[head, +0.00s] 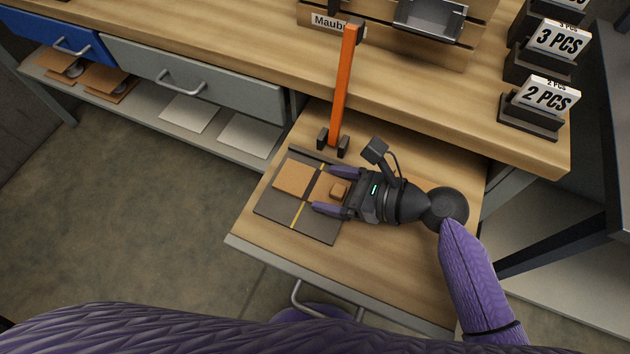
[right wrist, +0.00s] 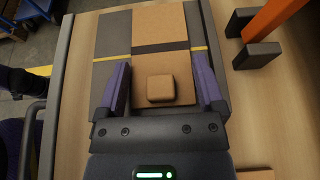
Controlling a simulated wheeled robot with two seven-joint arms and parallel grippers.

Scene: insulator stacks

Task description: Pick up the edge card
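A flat brown card with a small brown block on it, probably the edge card (right wrist: 184,62), lies on a dark mat (head: 270,205). The block (right wrist: 161,88) also shows in the head view (head: 338,189). My right gripper (head: 322,189) is open, with its two purple fingers on either side of the card and block. I see gaps between the fingers and the block. A second flat brown card (head: 292,178) lies on the mat beyond the fingertips, across a dark strip. My left gripper is not in view.
An orange post (head: 344,85) with dark end brackets stands beside the mat. The mat has a yellow line and lies on a wooden pull-out shelf (head: 390,275). The workbench behind holds number signs (head: 547,95) and a metal tray (head: 430,18).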

